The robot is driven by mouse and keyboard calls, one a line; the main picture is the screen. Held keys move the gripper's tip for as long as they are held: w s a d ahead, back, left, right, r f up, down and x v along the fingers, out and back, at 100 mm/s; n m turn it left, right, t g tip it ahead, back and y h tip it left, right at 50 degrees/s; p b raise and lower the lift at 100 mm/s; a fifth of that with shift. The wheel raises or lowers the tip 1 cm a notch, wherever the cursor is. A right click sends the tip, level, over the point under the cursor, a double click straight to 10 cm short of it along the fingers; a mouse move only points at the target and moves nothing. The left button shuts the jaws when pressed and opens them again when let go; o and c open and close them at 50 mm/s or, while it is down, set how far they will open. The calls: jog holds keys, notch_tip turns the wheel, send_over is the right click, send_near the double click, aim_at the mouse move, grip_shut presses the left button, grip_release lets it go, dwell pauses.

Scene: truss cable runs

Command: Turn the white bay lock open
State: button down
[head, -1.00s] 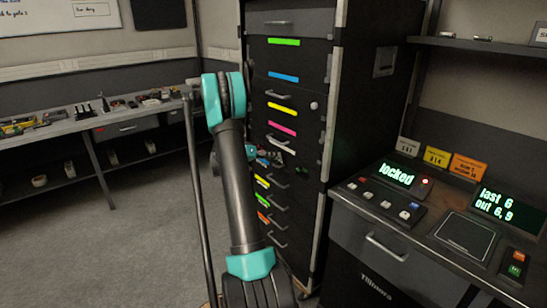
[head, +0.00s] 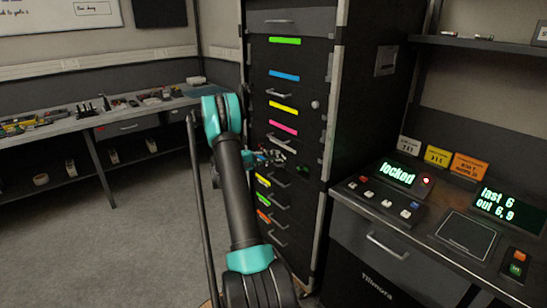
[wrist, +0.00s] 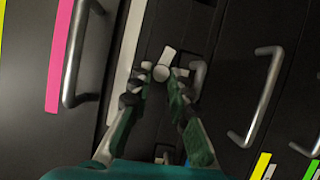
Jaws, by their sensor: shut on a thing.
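The white bay lock (wrist: 162,73) shows in the wrist view as a small round knob with a pale bar beside it on the black cabinet front. It sits beside the long white strip (wrist: 124,75) of its bay. My gripper (wrist: 164,82) has a fingertip on each side of the knob and is shut on it. In the head view my gripper (head: 279,158) is small against the cabinet front, below the pink strip (head: 283,129), and hides the lock there.
The tall black cabinet (head: 345,110) has several coloured strips and metal handles; one handle (wrist: 198,78) is close right of my fingers in the wrist view. A console display (head: 397,175) reads "locked". A workbench (head: 90,122) stands left, with open floor before it.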

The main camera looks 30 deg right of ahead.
jog(key=shift+f+n+h, duration=0.15)
jog(key=shift+n+h, duration=0.25)
jog(key=shift+n, duration=0.8)
jog(key=c, duration=1.4)
grip_release()
jog(key=shift+v, duration=4.05)
jog(key=shift+f, duration=0.1)
